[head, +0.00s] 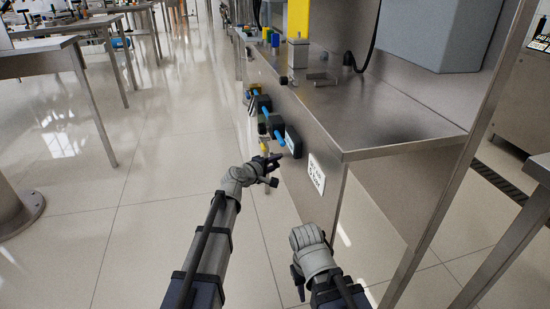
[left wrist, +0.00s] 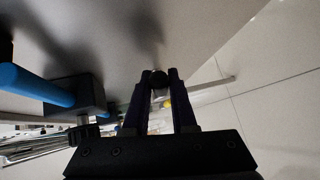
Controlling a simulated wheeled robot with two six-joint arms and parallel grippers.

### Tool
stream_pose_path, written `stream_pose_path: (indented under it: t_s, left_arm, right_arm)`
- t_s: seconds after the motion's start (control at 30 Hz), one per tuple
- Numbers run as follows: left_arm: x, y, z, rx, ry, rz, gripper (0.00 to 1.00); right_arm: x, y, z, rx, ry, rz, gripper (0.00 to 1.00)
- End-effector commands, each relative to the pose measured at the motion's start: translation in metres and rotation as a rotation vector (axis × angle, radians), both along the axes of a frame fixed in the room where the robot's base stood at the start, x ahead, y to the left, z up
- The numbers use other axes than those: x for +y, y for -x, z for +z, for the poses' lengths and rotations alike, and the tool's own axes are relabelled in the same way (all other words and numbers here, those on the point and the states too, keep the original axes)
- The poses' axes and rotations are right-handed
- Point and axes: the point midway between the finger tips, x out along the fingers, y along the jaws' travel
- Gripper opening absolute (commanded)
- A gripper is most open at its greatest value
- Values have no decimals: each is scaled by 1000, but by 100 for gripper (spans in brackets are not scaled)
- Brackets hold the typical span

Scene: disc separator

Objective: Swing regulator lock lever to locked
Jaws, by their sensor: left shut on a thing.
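The regulator row is mounted on the steel bench's side panel, with dark blocks (head: 293,143) joined by blue tubes (head: 278,138). My left gripper (head: 274,161) is just below and in front of the nearest block. A dark block with a blue tube (left wrist: 42,86) lies left of the fingers. My right gripper (head: 298,280) is low and apart from the bench; its fingers are unclear.
The steel bench (head: 385,125) has a sharp front corner right of the regulator row. A white label (head: 316,174) is on its panel. A yellow-topped post (head: 298,25) stands on the bench.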

Motion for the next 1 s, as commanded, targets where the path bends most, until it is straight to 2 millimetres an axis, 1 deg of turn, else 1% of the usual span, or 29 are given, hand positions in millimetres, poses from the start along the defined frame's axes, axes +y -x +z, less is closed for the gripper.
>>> stream_pose_path:
  t_s: [0.03, 0.1, 0.2, 0.4, 0.63, 1.0]
  left_arm:
    - [1, -3, 11, 35, 10, 1, 0]
    - [1, -4, 14, 84, 26, 1, 0]
    - [2, -5, 16, 152, 48, 0, 0]
    - [3, -8, 20, 260, 85, 2, 0]
    - [4, -9, 21, 334, 109, 2, 0]
    - [4, -9, 20, 358, 117, 1, 0]
  right_arm:
    - [0, 0, 17, 0, 0, 2, 37]
    - [0, 0, 26, 1, 0, 5, 37]
    - [0, 0, 39, 1, 0, 8, 37]
    - [0, 0, 56, 1, 0, 13, 37]
    - [0, 0, 67, 1, 1, 14, 37]
    - [0, 0, 68, 2, 1, 13, 37]
